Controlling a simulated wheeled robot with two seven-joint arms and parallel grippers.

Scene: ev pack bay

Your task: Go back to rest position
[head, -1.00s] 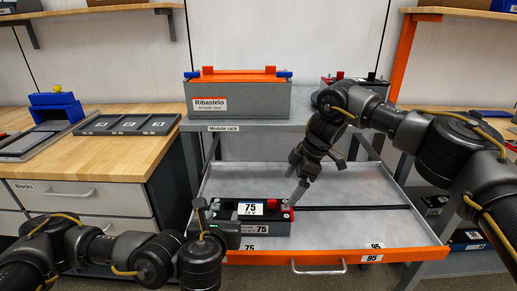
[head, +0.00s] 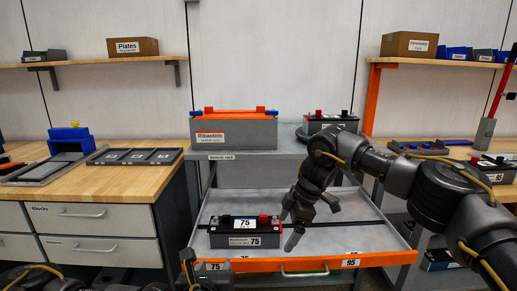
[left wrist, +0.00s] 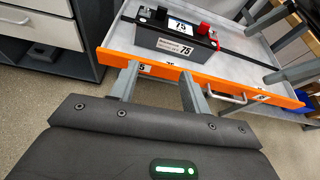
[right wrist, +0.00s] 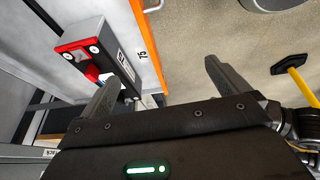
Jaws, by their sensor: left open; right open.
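My left gripper (head: 188,268) is low at the bottom edge of the head view, in front of the drawer's orange front. In the left wrist view its fingers (left wrist: 160,92) are apart with nothing between them. My right gripper (head: 290,228) hangs over the drawer, pointing down, just right of the black module marked 75 (head: 222,240). In the right wrist view its fingers (right wrist: 168,85) are open and empty, with the module (right wrist: 100,45) beside the left finger. The module sits upright in the left part of the grey drawer (head: 345,212).
The module rack (head: 235,155) holds a grey case with an orange top (head: 235,132) and another battery (head: 330,121). Wooden benches stand left (head: 110,182) and right (head: 440,155). Shelves hang above. Free floor shows in the left wrist view (left wrist: 60,90).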

